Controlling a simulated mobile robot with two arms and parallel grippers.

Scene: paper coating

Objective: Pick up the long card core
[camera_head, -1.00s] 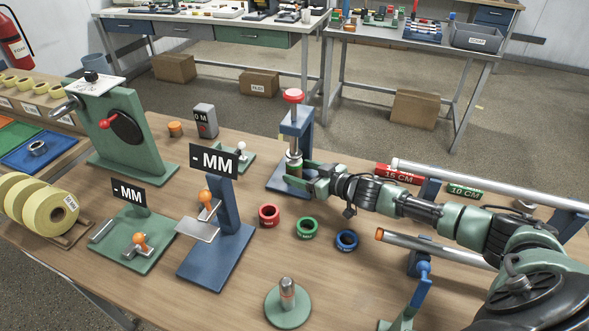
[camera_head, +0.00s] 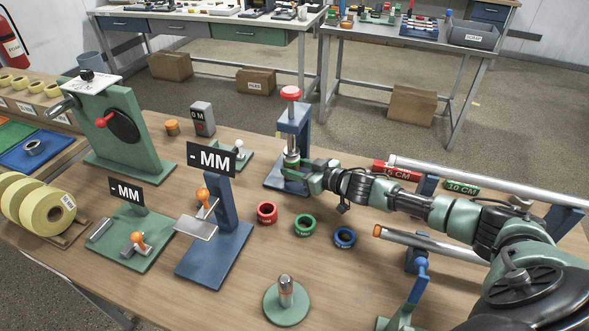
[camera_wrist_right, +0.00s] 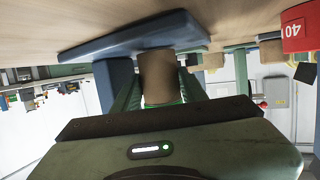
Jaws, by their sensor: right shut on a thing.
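A brown card core (camera_wrist_right: 158,78) shows in the right wrist view, between the two green fingers of my right gripper (camera_wrist_right: 160,88). The gripper is shut on it. In the head view my right gripper (camera_head: 290,172) is at the blue press (camera_head: 297,122) with the red knob, below its metal plunger. The core is mostly hidden there by the fingers and is hard to make out. I cannot tell whether it touches the press base (camera_wrist_right: 125,38). My left gripper is not in view.
Red (camera_head: 267,213), green (camera_head: 305,225) and blue (camera_head: 344,237) rings lie in front of the press. Two "- MM" gauges (camera_head: 212,160) (camera_head: 126,191) stand to the left. A metal bar (camera_head: 440,170) and red and green length blocks lie right, behind my arm.

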